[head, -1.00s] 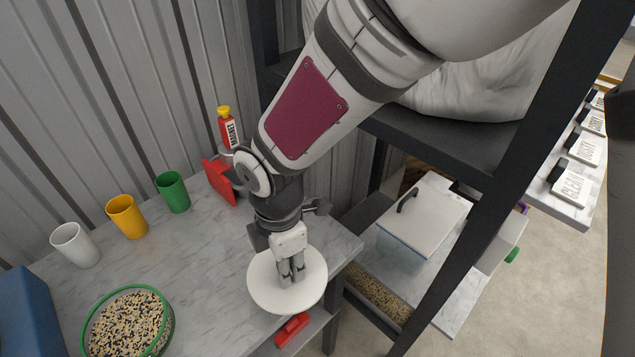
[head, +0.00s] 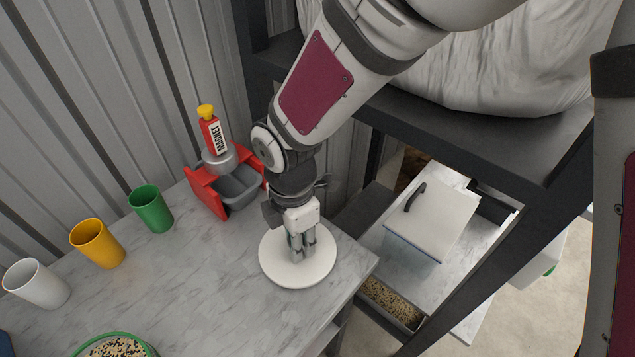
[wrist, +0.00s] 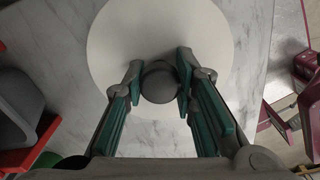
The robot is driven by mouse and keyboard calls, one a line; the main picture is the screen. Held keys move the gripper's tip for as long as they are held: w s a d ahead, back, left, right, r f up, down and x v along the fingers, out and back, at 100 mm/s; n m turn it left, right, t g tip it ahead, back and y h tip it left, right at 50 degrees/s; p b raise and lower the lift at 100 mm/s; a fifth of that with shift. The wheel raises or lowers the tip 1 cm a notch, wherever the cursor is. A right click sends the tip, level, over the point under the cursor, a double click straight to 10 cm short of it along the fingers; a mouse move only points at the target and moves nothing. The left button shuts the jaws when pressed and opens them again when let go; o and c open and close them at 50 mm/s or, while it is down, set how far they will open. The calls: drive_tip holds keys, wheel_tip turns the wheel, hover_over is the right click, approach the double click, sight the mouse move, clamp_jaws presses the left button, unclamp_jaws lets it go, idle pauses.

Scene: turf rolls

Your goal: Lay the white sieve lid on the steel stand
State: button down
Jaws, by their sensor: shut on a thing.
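The white sieve lid (head: 281,273) is a flat round disc over the right corner of the marble-topped table. My gripper (head: 302,254) points down at its middle. In the wrist view the lid (wrist: 120,38) has a dark round knob (wrist: 160,84), with my gripper's fingers on both sides of it, shut on it. I cannot tell whether the lid touches the table or hangs just above it. I cannot pick out the steel stand with certainty; a round steel piece (head: 220,160) shows under the red magnet (head: 213,135).
A red holder with a grey tray (head: 240,187) stands left of my arm. Green (head: 152,209), yellow (head: 98,244) and white (head: 38,284) cups line the back. A green-rimmed sieve of grains (head: 116,347) is at the front. A dark shelf frame (head: 470,150) stands right. The table's middle is clear.

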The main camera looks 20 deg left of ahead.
drive_tip(key=shift+f, duration=0.35)
drive_tip(key=shift+f, duration=0.1)
drive_tip(key=c, duration=1.3)
unclamp_jaws()
